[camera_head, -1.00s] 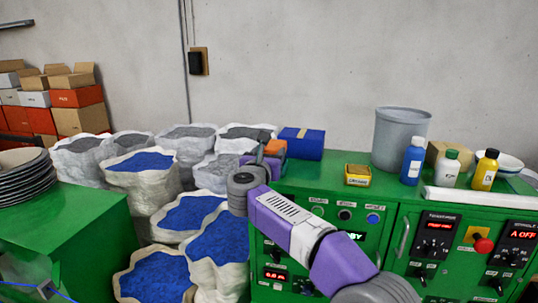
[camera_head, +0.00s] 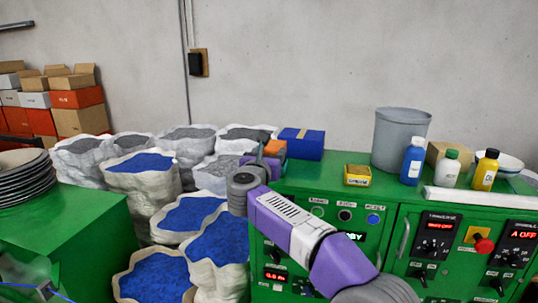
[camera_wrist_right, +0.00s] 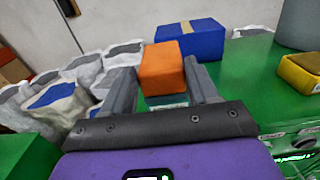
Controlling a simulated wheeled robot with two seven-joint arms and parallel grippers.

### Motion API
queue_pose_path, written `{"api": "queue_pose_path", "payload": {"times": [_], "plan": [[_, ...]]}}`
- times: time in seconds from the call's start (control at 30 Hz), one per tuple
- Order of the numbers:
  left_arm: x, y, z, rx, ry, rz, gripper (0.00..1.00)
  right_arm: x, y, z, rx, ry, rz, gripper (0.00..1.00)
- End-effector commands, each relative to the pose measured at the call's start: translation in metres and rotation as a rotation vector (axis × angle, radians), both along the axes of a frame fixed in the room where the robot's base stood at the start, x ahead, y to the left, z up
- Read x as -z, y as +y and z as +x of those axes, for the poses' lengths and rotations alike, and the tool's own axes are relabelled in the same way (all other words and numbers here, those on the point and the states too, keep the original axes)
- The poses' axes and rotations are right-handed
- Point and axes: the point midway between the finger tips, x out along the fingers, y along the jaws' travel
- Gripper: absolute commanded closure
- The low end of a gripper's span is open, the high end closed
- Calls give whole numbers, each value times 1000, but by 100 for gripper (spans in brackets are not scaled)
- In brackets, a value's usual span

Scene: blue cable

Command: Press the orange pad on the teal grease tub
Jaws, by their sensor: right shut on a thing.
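My right gripper (camera_wrist_right: 160,90) is shut on an orange block (camera_wrist_right: 161,68), with one grey finger on each side of it. The block also shows in the head view (camera_head: 273,147), partly behind my purple right arm. It is near the left end of the green machine top, in front of a blue box (camera_wrist_right: 192,38); I cannot tell if it touches the top.
On the green machine top (camera_head: 325,178) stand a small yellow box (camera_head: 357,175), a grey bucket (camera_head: 400,138) and several bottles. Open sacks (camera_head: 190,212) of blue and grey material stand to the left. Stacked plates (camera_head: 25,180) sit on a green surface at far left.

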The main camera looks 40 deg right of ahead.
Motion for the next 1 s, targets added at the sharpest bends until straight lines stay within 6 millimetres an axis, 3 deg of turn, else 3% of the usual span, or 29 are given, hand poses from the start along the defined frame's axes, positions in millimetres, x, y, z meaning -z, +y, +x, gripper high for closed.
{"api": "queue_pose_path", "payload": {"times": [0.07, 0.27, 1.0], "plan": [[0, 0, 0, 0, 0, 0, 57, 6, 0, 2, 0, 11, 5, 75], [-5, 0, 0, 0, 0, 0, 57, -1, 0, 2, -1, 11, 5, 75], [-51, 0, 0, 0, 0, 0, 57, -66, 0, 0, 0, 1, 2, 75]]}}
